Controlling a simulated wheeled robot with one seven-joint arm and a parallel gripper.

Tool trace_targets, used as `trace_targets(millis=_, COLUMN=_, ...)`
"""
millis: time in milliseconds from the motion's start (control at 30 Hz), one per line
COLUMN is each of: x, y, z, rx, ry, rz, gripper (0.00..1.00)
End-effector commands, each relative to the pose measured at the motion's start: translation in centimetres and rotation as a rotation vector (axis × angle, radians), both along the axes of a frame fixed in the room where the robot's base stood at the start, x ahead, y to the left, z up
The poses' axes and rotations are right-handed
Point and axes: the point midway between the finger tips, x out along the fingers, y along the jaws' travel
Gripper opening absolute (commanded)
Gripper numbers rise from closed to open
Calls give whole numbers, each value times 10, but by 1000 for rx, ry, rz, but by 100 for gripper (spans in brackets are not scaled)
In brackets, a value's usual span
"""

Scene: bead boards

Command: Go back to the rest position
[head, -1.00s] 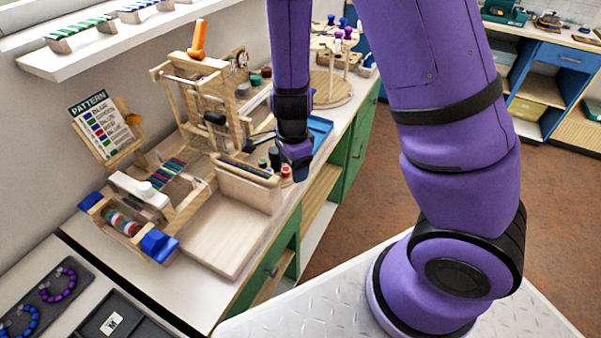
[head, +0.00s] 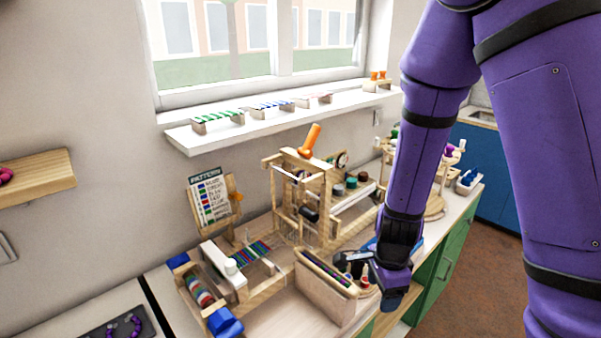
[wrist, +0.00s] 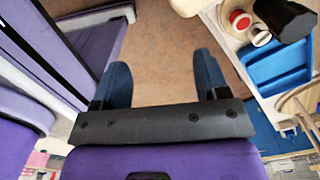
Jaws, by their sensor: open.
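No rest position is marked in the views.
A small wooden loom (head: 302,195) stands on the bench, with a pattern board (head: 208,203) to its left. A blue tray (wrist: 275,72) and small spools (wrist: 240,20) lie close to the right of my gripper. A window shelf (head: 195,137) is behind.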

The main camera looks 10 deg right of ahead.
Motion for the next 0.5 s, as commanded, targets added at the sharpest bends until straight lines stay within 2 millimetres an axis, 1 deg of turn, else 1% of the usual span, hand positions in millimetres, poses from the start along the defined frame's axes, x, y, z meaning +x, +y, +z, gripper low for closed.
trace_targets(millis=167, x=5, y=4, z=37, rx=71, ry=-44, rz=138, gripper=68)
trace_targets(millis=367, x=4, y=4, z=96, rx=139, ry=-129, rz=380, gripper=68)
trace_targets(millis=500, x=-3, y=-1, z=136, rx=151, ry=-196, rz=554, gripper=68)
